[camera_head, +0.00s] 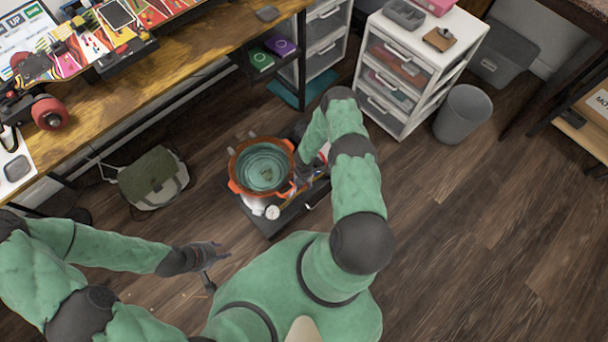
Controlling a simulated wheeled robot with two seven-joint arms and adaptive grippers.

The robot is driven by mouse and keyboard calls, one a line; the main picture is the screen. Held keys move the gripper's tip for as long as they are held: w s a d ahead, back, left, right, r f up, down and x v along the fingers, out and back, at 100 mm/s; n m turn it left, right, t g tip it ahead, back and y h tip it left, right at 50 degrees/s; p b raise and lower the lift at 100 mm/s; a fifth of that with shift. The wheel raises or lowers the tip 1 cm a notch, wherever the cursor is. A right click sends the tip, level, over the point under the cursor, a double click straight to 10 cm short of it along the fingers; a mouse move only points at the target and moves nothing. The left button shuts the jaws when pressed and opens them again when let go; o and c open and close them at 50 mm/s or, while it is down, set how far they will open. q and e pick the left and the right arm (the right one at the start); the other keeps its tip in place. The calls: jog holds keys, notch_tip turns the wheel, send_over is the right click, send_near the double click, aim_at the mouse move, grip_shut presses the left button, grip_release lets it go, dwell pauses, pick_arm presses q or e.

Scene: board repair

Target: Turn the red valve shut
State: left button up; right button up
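I cannot make out the red valve clearly. A small red and white patch (325,151) shows beside my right forearm, and I cannot tell whether it is the valve. An orange-rimmed pot (235,185) with a teal inside stands on a low dark stand. My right arm reaches down to the right side of this pot. My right gripper (303,176) is small, dark and partly hidden there, so its fingers and any contact are unclear. My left gripper (217,269) is over the floor, in front of and left of the pot, with its fingers apart and nothing between them.
A small round white gauge-like thing (272,212) is at the front of the dark stand (272,228). A wooden workbench (190,48) runs along the upper left. A green bag (152,178) lies left of the pot. A white drawer unit (418,55) and grey bin (462,114) stand upper right. Floor at right is clear.

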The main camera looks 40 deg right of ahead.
grip_shut()
jog(key=shift+r+m, duration=0.1)
jog(key=shift+m, duration=0.3)
jog(key=m+p, duration=0.1)
jog(key=m, duration=0.2)
jog(key=shift+d, duration=0.1)
jog(key=m+p, duration=0.1)
jog(key=m, duration=0.4)
jog(key=shift+s+d+p, duration=0.1)
jog(key=shift+p, duration=0.2)
jog(key=m, duration=0.5)
jog(key=shift+s+p, duration=0.1)
jog(key=shift+p, duration=0.25)
jog(key=shift+s+m, duration=0.1)
jog(key=shift+m, duration=1.9)
